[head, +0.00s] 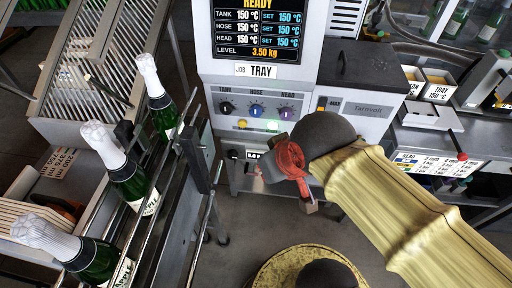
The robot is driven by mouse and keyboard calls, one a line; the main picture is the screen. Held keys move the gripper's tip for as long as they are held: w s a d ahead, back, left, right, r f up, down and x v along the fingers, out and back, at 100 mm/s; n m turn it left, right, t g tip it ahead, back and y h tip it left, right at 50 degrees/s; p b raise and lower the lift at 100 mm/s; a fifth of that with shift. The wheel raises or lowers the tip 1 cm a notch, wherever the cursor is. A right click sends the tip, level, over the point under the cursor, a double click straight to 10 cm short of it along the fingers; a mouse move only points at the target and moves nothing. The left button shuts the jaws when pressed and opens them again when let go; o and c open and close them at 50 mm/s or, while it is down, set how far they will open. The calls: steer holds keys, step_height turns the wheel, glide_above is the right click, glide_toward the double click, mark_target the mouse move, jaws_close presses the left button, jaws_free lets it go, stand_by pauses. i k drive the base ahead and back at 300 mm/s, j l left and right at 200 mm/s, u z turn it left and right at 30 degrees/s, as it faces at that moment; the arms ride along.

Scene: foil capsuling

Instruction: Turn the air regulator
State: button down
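My arm, in a yellow sleeve, reaches in from the lower right. My gripper (285,180), with a red body behind dark and metallic finger parts, is in front of the lower face of the melter machine (290,72). Whether its fingers are open or shut is not clear. I cannot clearly make out the air regulator. A small dark round part (233,154) and a partly covered label sit just left of the gripper, below the control panel. The gripper and wrist hide what lies directly behind them.
Above are a lit screen, tank, hose and head knobs (256,110), and a lit green button (272,126). Several foil-topped bottles (125,175) stand along metal rails at left. A lever with a red ball (462,157) is at right.

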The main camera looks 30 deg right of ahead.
mark_target(233, 155)
steer(key=j+z, duration=0.2)
steer(key=z, duration=1.15)
steer(key=k+j+z, duration=0.25)
steer(key=k+j, duration=0.1)
